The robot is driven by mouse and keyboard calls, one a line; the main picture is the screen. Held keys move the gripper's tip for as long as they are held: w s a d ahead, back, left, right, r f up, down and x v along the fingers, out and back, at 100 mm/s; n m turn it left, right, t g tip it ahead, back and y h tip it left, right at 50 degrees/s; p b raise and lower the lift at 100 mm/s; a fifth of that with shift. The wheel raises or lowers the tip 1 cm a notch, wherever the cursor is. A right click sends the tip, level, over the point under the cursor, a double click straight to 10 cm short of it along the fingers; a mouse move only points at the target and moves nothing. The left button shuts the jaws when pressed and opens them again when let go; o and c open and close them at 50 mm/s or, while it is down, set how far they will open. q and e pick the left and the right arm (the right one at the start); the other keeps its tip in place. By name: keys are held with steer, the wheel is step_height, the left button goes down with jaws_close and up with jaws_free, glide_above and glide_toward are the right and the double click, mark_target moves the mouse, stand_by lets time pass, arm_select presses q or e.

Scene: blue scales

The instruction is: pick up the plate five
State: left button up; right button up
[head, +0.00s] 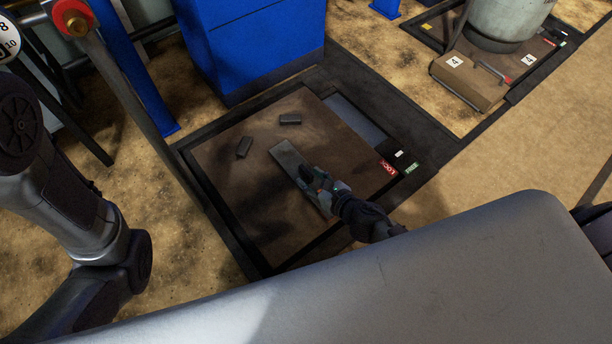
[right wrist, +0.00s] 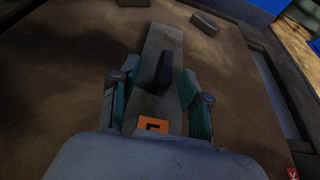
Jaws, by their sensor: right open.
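The plate is a long flat grey piece that lies on the brown platform (head: 225,205). Its far end (head: 286,154) shows in the head view. The right wrist view shows more of the plate (right wrist: 163,42), with a dark raised block on it and an orange label (right wrist: 153,125) with a dark, partly hidden mark near its close end. My right gripper (head: 312,180) is above the close half of the plate. In the right wrist view, the open fingers of my right gripper (right wrist: 160,92) are on either side of the plate and block, with nothing held. My left gripper is out of view.
Two small dark blocks (head: 290,119) (head: 244,147) lie on the platform beyond the plate. A blue cabinet (head: 255,45) stands behind.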

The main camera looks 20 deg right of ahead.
mark_target(306, 171)
steer(key=x, duration=0.1)
steer(key=b+x, duration=0.1)
steer(key=x, duration=0.3)
steer(key=shift+w+d+r, duration=0.15)
steer(key=shift+w+d, duration=0.05)
steer(key=shift+d, duration=0.1)
steer(key=shift+r, duration=0.1)
jaws_close()
